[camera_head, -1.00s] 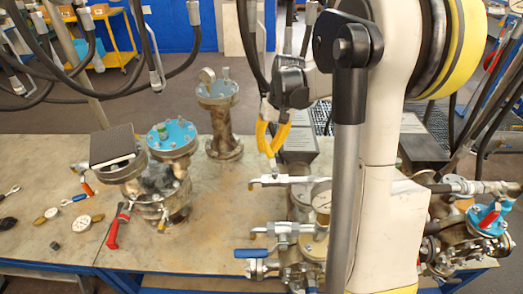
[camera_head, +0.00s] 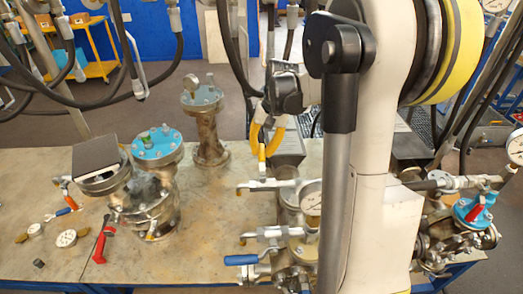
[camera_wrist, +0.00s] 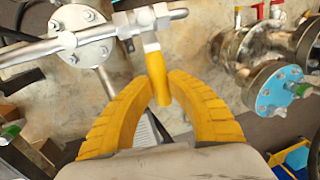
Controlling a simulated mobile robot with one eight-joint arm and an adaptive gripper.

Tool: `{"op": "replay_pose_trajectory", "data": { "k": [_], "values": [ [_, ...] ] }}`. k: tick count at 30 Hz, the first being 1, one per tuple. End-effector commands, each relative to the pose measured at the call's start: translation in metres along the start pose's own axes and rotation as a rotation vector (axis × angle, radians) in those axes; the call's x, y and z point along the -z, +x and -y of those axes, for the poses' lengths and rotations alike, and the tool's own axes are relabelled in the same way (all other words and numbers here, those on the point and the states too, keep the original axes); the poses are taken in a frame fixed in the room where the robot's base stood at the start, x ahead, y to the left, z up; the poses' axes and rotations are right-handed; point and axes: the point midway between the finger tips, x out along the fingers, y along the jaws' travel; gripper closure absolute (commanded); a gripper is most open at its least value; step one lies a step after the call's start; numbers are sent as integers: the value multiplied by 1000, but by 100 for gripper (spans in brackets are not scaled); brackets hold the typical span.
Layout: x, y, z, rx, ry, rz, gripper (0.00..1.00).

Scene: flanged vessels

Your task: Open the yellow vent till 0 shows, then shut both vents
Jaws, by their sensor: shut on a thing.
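My gripper (camera_wrist: 160,88) has its yellow fingers closed around a yellow handle (camera_wrist: 157,74) that stands out from a metal vent fitting (camera_wrist: 148,22). In the head view my gripper (camera_head: 265,143) is above the pipework, with the yellow handle (camera_head: 262,154) below its fingertips. A pressure gauge (camera_head: 310,198) stands just right of that pipe; its reading is too small to tell. A lower valve pipe (camera_head: 268,234) runs left below it, and a blue lever (camera_head: 240,260) sits lower still. I cannot tell which fitting is the second vent.
Flanged vessels with blue tops (camera_head: 157,142) and a taller one (camera_head: 205,125) stand on the bench (camera_head: 220,220). Loose gauges (camera_head: 66,238) and a red-handled tool (camera_head: 103,245) lie at left. More valves and a blue-topped unit (camera_head: 470,212) are at right. Hoses hang above.

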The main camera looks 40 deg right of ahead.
Motion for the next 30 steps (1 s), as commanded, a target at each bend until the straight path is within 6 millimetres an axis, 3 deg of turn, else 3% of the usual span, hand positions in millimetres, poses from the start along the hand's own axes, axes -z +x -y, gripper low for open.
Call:
{"op": "replay_pose_trajectory", "data": {
  "k": [2,3,5,17,30],
  "values": [
    [-1,1,-1,-3,1,1,100],
    [-1,1,-1,-3,1,1,75],
    [-1,1,-1,-3,1,1,58],
    [0,-7,0,-1,0,0,58],
    [0,-95,-1,-1,1,0,58]
  ]
}}
